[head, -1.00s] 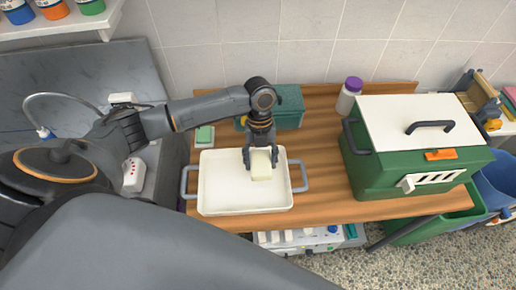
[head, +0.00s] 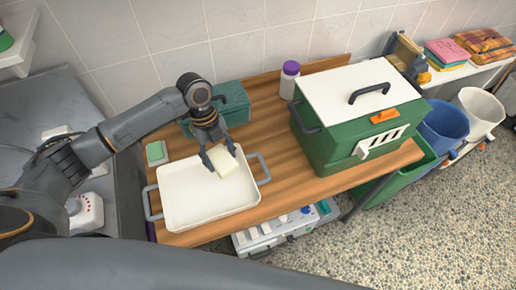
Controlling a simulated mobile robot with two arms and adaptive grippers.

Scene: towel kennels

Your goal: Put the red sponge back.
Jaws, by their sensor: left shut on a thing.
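My left gripper (head: 219,156) is shut on a cream-coloured block (head: 226,168), with one finger on each side of it. It holds the block over the back right part of a white tray (head: 190,215) with grey handles. I cannot tell whether the block touches the tray floor. No red sponge can be made out in the head view. A small green and pale block (head: 157,153) lies on the wooden table behind the tray. My right gripper is not in view.
A green box with a white lid (head: 350,80) stands right of the tray on the wooden table (head: 262,133). A teal box (head: 233,103) and a purple-capped jar (head: 289,80) stand behind. Blue (head: 445,122) and white (head: 482,108) buckets are at the right.

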